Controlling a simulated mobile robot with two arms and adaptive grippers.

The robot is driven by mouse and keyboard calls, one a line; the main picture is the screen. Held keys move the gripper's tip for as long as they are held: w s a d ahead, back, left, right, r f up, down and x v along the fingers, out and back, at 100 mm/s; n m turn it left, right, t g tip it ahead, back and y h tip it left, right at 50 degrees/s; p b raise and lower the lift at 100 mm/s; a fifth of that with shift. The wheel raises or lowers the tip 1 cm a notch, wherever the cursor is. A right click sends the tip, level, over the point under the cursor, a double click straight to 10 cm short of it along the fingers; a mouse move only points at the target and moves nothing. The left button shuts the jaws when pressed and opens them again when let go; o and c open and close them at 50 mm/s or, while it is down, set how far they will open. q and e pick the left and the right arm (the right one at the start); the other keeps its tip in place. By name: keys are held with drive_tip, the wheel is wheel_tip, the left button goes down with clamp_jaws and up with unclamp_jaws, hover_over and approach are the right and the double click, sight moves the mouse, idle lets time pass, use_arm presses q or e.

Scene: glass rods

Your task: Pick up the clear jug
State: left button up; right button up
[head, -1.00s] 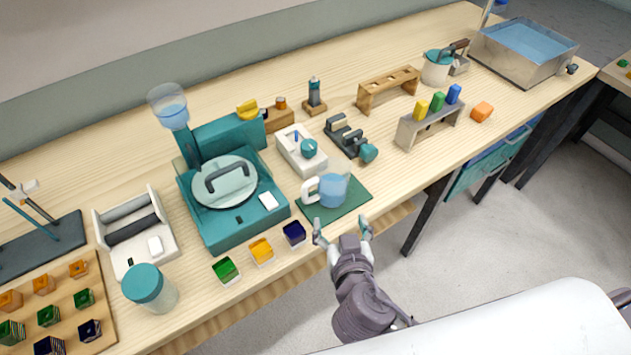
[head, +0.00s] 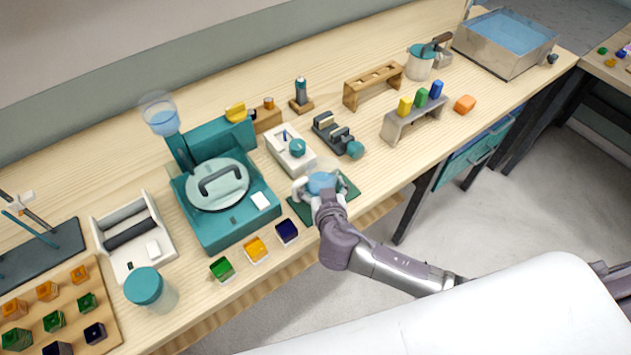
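The clear jug (head: 321,181), with blue liquid in it, stands on a dark green mat (head: 302,210) near the front edge of the bench. My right gripper (head: 322,193) is at the jug's near side, with its fingers apart to the left and right of the jug. The gripper hides the jug's lower part and much of its handle side. Whether the fingers press on the jug cannot be made out. My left gripper is not in view.
A teal machine (head: 225,205) with a round lid stands left of the mat. A white box with a teal knob (head: 297,147) and a dark holder (head: 333,134) stand behind it. Small green, yellow and navy blocks (head: 287,231) line the front edge. Bench to the mat's right is clear.

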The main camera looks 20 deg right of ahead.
sight(324, 183)
drive_tip(key=shift+w+f, duration=0.1)
drive_tip(key=shift+w, duration=0.05)
drive_tip(key=c, duration=1)
drive_tip(key=shift+o, duration=0.2)
drive_tip(key=shift+r, duration=0.6)
wheel_tip(324, 183, up, 2)
drive_tip(key=shift+r+b, duration=0.25)
drive_tip(key=shift+b, duration=0.2)
drive_tip(key=s+d+r+b, duration=0.2)
drive_tip(key=d+r, duration=0.5)
drive_tip(key=d, duration=0.4)
drive_tip(key=shift+s+d+r, duration=0.2)
drive_tip(key=shift+s+r, duration=0.05)
